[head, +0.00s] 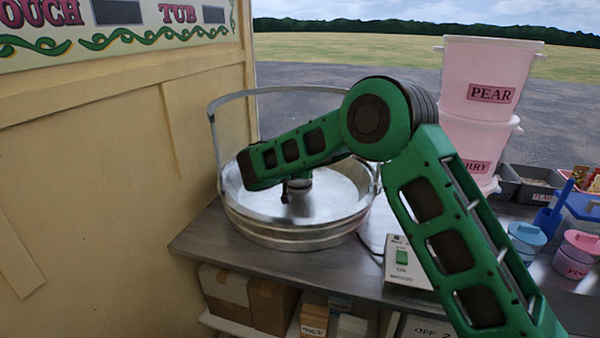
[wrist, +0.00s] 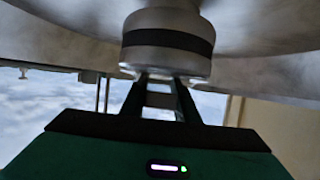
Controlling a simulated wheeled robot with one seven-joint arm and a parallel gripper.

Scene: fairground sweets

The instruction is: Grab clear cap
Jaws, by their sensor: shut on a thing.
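The round spinner head (wrist: 168,38) is a silver cylinder with a dark band, in the middle of the wide metal bowl (head: 300,237). In the wrist view the two fingers of my gripper (wrist: 160,82) reach up to the near end face of this head, close together. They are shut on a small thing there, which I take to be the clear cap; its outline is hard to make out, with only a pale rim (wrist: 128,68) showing. In the head view my gripper (head: 287,192) is low inside the bowl, and the arm hides most of the spinner head.
A metal hoop (head: 213,140) arches over the bowl. The steel counter (head: 205,243) also carries a switch box (head: 402,262), stacked pink tubs (head: 485,90), and blue and pink lidded pots (head: 575,255). A cream wall (head: 110,190) stands close on the left.

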